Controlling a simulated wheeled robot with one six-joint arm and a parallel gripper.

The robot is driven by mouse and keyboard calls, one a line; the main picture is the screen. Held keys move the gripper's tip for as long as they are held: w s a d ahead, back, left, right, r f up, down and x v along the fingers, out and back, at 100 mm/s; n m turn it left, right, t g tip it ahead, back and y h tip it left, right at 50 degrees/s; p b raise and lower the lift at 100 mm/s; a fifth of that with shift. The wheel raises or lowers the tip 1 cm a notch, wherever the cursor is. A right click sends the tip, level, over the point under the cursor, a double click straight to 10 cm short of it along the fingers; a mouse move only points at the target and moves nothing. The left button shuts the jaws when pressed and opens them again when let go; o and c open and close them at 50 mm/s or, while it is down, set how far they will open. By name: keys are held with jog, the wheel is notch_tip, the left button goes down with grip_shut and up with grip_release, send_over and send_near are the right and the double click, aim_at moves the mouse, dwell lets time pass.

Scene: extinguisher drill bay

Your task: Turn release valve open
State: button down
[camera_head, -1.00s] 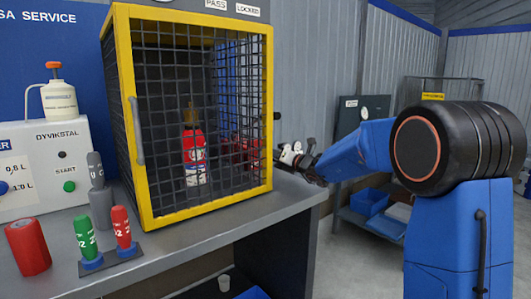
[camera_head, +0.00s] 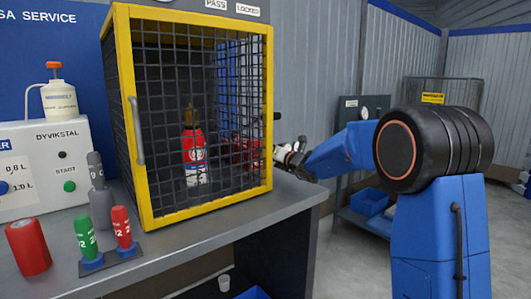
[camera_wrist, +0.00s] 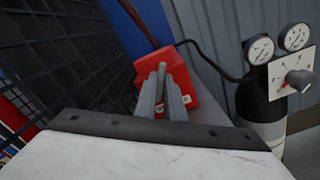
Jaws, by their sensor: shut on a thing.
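In the wrist view a red box (camera_wrist: 185,65) stands beside the mesh cage, with a grey lever (camera_wrist: 162,72) in front of it. I take this lever to be the release valve's handle. My gripper (camera_wrist: 164,88) is shut on the lever, one finger on each side. A pale label on the box is partly hidden by the fingers. In the head view my gripper (camera_head: 282,156) is at the cage's right side, and its fingertips are hard to make out. The red box (camera_head: 242,152) shows there only through the mesh.
The yellow-framed cage (camera_head: 197,218) holds a red extinguisher (camera_head: 194,148) and stands on a grey bench (camera_head: 245,218). A dark cylinder (camera_wrist: 262,108) with two gauges and a knobbed panel (camera_wrist: 292,78) stands right of the box. Red and green cylinders stand at the bench's left.

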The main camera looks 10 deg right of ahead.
jog(key=shift+n, duration=3.2)
jog(key=c, duration=1.8)
grip_release()
jog(key=shift+c, duration=0.2)
jog(key=v, duration=1.7)
jog(key=shift+s, duration=0.25)
